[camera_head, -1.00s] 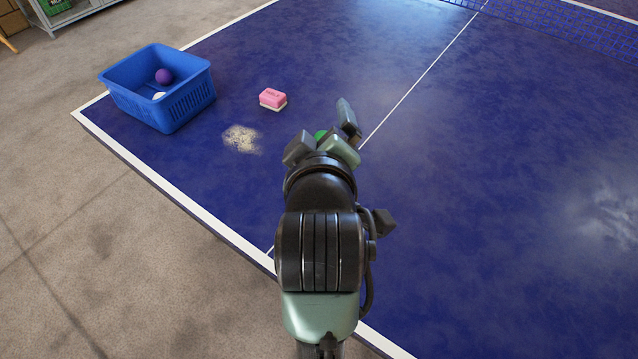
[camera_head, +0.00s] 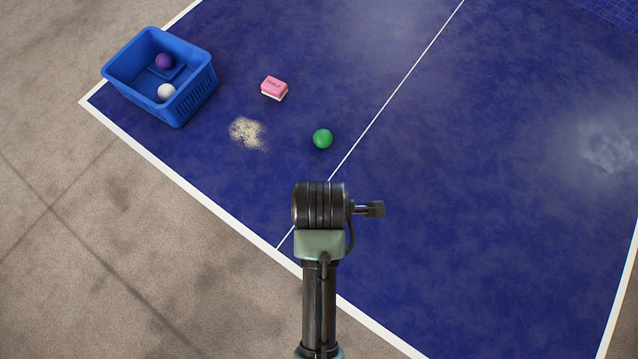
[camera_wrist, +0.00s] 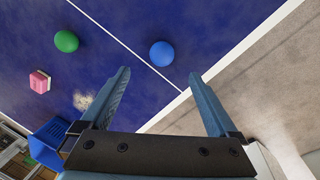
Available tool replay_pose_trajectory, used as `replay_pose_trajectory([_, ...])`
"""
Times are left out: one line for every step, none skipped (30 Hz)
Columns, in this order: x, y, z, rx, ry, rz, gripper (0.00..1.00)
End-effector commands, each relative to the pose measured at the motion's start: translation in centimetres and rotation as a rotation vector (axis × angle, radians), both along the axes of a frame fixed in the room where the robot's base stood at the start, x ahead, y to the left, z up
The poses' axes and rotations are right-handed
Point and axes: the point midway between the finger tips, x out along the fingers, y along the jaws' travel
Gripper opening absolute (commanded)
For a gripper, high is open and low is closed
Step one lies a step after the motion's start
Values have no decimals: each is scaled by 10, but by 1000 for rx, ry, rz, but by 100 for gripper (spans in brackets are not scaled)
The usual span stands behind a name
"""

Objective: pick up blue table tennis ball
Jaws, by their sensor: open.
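The blue table tennis ball (camera_wrist: 162,54) shows only in the wrist view, on the blue table (camera_wrist: 205,25) near its white edge line. In the head view it is not seen, and my arm may hide it. My gripper (camera_wrist: 158,76) is open and empty, its two fingers apart. The ball lies just beyond the fingertips in the picture, in the gap's direction, not touched as far as I can see. In the head view my arm covers the fingers.
A green ball (camera_head: 322,139) and a pink and white sponge (camera_head: 274,87) lie on the table. A pale powdery patch (camera_head: 247,133) is near them. A blue basket (camera_head: 190,98) holds a purple ball (camera_head: 163,61) and a white ball (camera_head: 166,91). The table's right side is clear.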

Motion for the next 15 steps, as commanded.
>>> replay_pose_trajectory([1, 0, -12, 0, 5, -1, 95])
replay_pose_trajectory([2, 0, -18, 0, 3, -1, 95])
replay_pose_trajectory([4, 0, -26, 0, 2, -1, 95])
replay_pose_trajectory([5, 0, -31, 1, 3, -2, 95])
replay_pose_trajectory([6, 0, -36, 0, 1, -2, 95])
replay_pose_trajectory([8, 0, -42, 0, 0, -2, 95])
replay_pose_trajectory([9, 0, -46, 0, 0, -2, 95])
replay_pose_trajectory([10, 0, -49, 0, 0, -2, 95])
replay_pose_trajectory([10, 0, -53, 0, -1, -2, 95])
replay_pose_trajectory([11, 0, -56, 0, -1, -2, 95])
replay_pose_trajectory([11, 0, -57, 0, -2, -2, 95])
replay_pose_trajectory([12, 0, -59, 0, -3, -2, 95])
replay_pose_trajectory([12, 0, -60, 0, -3, -2, 95])
replay_pose_trajectory([12, 0, -61, 0, -3, -2, 95])
replay_pose_trajectory([12, 0, -64, 0, -1, -2, 95])
